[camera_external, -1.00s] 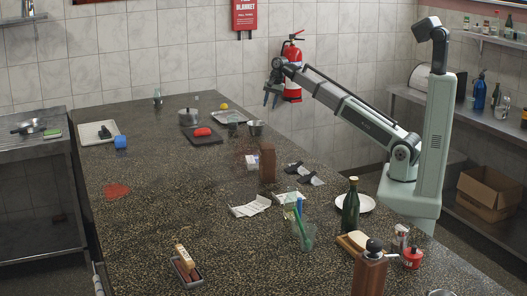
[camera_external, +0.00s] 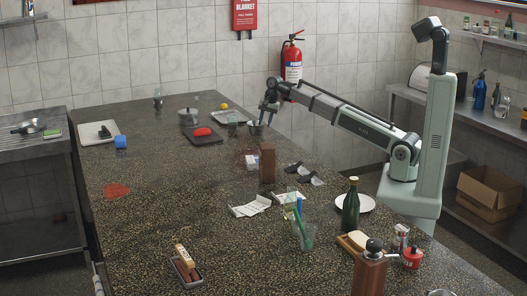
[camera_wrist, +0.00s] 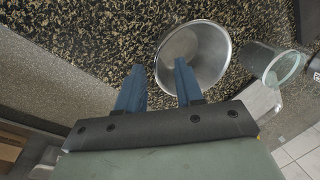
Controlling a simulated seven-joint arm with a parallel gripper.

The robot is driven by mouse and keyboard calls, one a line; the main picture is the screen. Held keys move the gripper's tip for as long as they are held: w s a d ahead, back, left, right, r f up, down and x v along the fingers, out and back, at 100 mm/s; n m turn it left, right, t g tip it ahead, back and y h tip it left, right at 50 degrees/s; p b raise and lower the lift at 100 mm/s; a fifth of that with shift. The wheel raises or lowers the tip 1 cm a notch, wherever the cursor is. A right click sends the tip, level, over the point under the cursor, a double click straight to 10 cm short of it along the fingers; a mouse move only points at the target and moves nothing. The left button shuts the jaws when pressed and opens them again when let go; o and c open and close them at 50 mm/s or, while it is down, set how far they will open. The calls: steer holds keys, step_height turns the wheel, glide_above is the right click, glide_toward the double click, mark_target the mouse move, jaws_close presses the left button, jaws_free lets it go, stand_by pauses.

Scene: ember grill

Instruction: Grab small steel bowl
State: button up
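The small steel bowl (camera_external: 256,130) stands upright near the far right edge of the speckled counter. In the wrist view the bowl (camera_wrist: 197,50) lies just ahead of my gripper (camera_wrist: 160,72), its open mouth facing the camera. My gripper (camera_external: 267,117) hangs just above the bowl, partly covering it in the external view. The two blue fingers are apart with nothing held between them. The right fingertip overlaps the bowl's near rim in the wrist view, and the left fingertip lies outside it. I cannot tell whether a finger touches the bowl.
A clear glass (camera_wrist: 270,65) stands close to the right of the bowl in the wrist view. A brown wooden block (camera_external: 267,163) stands nearer the camera.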

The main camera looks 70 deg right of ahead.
mark_target(262, 134)
steer(key=shift+x, duration=1.6)
jaws_close()
steer(key=shift+s, duration=0.1)
